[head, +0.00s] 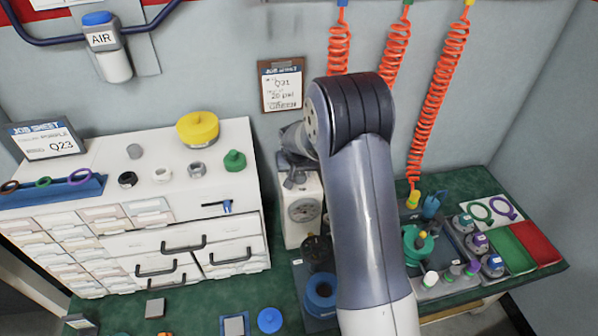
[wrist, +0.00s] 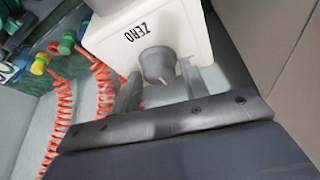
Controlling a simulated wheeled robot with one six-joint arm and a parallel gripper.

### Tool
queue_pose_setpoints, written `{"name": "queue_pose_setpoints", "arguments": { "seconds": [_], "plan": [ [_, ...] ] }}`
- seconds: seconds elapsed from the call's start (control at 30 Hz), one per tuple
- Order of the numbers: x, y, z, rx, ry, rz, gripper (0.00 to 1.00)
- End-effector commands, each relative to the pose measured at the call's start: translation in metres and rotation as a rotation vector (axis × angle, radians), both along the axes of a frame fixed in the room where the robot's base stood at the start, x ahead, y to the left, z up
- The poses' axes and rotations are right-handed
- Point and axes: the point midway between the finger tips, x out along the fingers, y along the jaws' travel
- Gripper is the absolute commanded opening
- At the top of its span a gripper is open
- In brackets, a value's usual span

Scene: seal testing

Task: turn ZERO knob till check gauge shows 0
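The white gauge box (head: 300,230) stands on the green bench, and its round check gauge (head: 305,210) faces front. The needle is too small to read. My gripper (head: 297,178) is at the top of this box, partly hidden by my arm. In the wrist view the white box (wrist: 120,48) shows the word ZERO beside a grey knob (wrist: 157,65) with a light mark. The two fingers of my gripper (wrist: 160,88) are apart, one on each side of the knob, with narrow gaps showing. The knob is hidden in the head view.
A white drawer cabinet (head: 190,225) with caps and fittings on top stands left of the box. A dark round fitting (head: 318,252) and a blue ring (head: 321,293) are in front of it. Coiled orange hoses (head: 437,100) hang to the right.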

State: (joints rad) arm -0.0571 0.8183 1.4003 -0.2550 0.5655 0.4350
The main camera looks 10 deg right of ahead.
Motion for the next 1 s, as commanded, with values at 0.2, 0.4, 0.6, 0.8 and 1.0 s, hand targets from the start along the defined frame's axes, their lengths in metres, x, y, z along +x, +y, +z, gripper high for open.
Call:
{"name": "queue_pose_setpoints", "arguments": {
  "seconds": [0.2,0.4,0.6,0.8,1.0],
  "plan": [
    [-0.0001,0.0,0.0002,0.0,0.0,0.0,0.24],
    [-0.0001,0.0,0.0003,0.0,0.0,0.0,0.11],
    [-0.0003,-0.0005,-0.0002,0.001,0.001,0.042,0.11],
    [-0.0004,-0.0014,-0.0002,0.001,0.001,0.154,0.11],
    [-0.0003,-0.0019,-0.0009,0.0,0.0,0.263,0.11]
  ]
}}
